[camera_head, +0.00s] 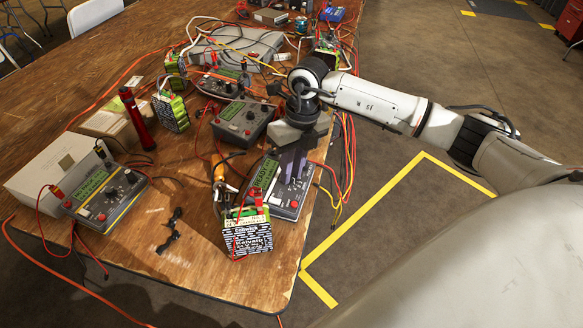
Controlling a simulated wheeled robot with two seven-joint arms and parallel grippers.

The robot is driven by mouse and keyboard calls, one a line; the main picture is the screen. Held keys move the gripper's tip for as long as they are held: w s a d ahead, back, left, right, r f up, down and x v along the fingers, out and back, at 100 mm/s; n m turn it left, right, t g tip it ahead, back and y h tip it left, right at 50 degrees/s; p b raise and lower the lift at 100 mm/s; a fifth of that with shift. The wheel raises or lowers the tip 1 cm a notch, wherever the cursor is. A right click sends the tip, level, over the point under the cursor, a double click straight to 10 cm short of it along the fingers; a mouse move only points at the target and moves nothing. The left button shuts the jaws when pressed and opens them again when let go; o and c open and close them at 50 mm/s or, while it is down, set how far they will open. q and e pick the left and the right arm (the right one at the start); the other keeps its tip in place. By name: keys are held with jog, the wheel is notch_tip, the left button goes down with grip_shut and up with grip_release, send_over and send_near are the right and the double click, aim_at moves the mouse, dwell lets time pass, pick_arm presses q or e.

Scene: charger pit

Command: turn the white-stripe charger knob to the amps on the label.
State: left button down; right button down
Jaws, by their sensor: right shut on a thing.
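A grey charger (287,208) with a lit green READY screen (266,174) sits at the table's right edge. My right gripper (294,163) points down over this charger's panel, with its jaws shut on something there. This looks like the charger's knob, but the dark fingers hide it. A green battery pack (247,235) with a printed label stands in front of this charger; the label's amps are not readable at this size. My left gripper is not in view.
Another charger with a green screen (105,196) sits at the left, and a dark grey one (243,122) behind. A red flashlight (136,118) stands upright between them. Cables cross the table (205,270).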

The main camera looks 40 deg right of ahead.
jog(key=shift+d+m+p, duration=0.1)
jog(key=shift+m+p, duration=0.3)
jog(key=shift+m, duration=1.6)
jog(key=c, duration=1.7)
grip_release()
jog(key=shift+o, duration=0.2)
jog(key=shift+r, duration=0.1)
notch_tip(320, 180, up, 10)
jog(key=d, duration=0.1)
jog(key=shift+s+d, duration=0.25)
jog(key=shift+s, duration=0.05)
